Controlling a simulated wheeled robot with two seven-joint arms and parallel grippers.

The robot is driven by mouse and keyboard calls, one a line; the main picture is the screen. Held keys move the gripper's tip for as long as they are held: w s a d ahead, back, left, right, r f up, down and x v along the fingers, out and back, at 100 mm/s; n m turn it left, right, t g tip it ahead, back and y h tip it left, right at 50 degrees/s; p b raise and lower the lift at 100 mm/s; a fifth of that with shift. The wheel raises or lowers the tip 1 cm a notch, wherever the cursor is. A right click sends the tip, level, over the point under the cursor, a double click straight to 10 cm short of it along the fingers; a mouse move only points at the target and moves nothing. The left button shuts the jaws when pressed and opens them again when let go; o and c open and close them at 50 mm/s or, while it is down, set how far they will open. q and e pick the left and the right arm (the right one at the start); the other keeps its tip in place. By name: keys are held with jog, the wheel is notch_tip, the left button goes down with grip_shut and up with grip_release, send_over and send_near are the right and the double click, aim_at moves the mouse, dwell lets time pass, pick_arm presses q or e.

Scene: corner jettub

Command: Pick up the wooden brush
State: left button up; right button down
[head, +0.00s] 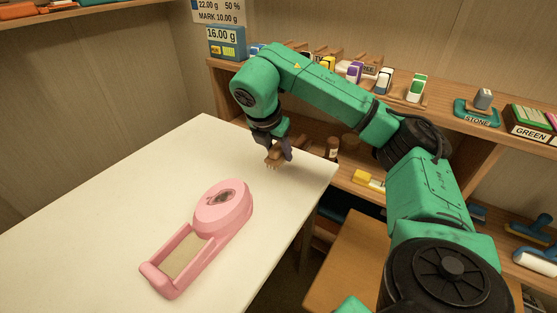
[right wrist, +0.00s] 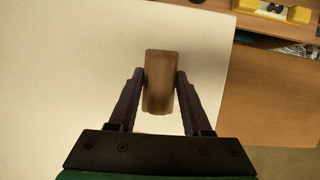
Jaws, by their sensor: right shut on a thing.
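The wooden brush (head: 273,156) is a small brown block with short pale bristles on its underside in the head view. It is near the far right part of the white table. My right gripper (head: 272,147) is shut on it from above. In the right wrist view the brush (right wrist: 161,82) sits between the two dark fingers of my right gripper (right wrist: 161,84), which touch its sides. I cannot tell whether the bristles touch the table. My left gripper is not in view.
A pink long-handled object (head: 208,232) lies on the white table (head: 110,205), left of and nearer than the brush. Wooden shelves (head: 450,116) with several small items stand behind and to the right. The table's far left part is clear.

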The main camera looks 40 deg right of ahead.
aim_at(278, 144)
notch_tip(278, 144, up, 8)
jog(key=p, duration=0.4)
jog(key=shift+f, duration=0.25)
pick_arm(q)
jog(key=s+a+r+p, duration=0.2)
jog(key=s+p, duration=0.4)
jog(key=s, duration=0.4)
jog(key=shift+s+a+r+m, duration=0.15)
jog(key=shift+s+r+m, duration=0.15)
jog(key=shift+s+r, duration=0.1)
pick_arm(e)
notch_tip(278, 144, up, 8)
jog(key=shift+r, duration=0.15)
